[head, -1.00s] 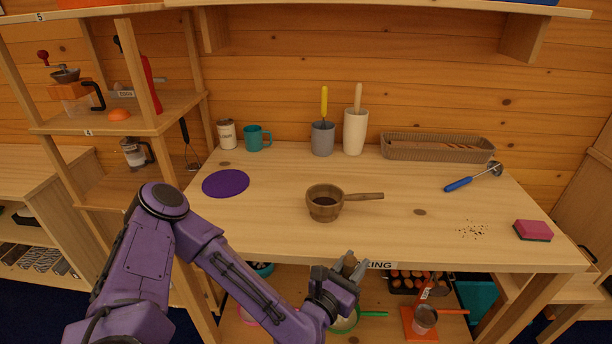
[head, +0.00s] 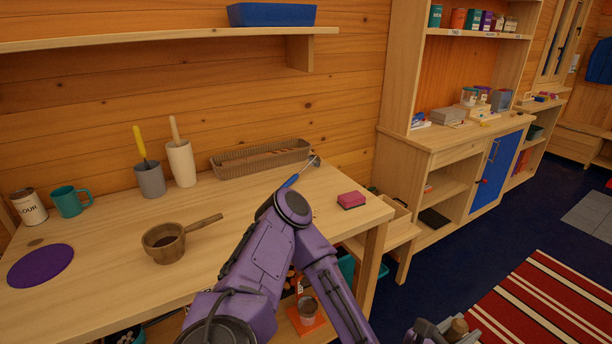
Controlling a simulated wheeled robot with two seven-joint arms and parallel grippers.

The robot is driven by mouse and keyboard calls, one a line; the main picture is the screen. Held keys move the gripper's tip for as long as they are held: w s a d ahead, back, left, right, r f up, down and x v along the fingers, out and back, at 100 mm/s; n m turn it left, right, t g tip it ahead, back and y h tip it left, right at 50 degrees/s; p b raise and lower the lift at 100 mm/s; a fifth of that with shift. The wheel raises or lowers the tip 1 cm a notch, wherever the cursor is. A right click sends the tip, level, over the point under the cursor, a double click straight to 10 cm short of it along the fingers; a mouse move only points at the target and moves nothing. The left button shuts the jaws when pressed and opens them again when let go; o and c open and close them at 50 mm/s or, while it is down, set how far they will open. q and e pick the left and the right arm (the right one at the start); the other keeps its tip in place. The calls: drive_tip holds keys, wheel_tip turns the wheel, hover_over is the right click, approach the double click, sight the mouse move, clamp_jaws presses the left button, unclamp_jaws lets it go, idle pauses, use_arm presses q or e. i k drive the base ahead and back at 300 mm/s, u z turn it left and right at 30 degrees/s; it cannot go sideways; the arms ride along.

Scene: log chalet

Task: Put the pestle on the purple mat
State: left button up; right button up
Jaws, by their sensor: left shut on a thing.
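The purple mat (head: 40,266) is a flat round disc at the left end of the wooden worktable, with nothing on it. My left gripper (head: 447,331) is at the bottom edge of the view, beyond the table's right end and far from the mat. My right gripper is not in view.
On the worktable (head: 105,228) are a brown handled pot (head: 163,246), a teal mug (head: 68,203), a flour tin (head: 29,209), a grey pot (head: 150,181), a white pot (head: 181,165), a basket (head: 232,168) and a pink sponge (head: 351,200). A cabinet (head: 455,150) stands right, above open floor.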

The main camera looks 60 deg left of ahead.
sight(41, 263)
drive_tip(key=z, duration=0.05)
drive_tip(key=k, duration=1.65)
drive_tip(key=u, duration=0.7)
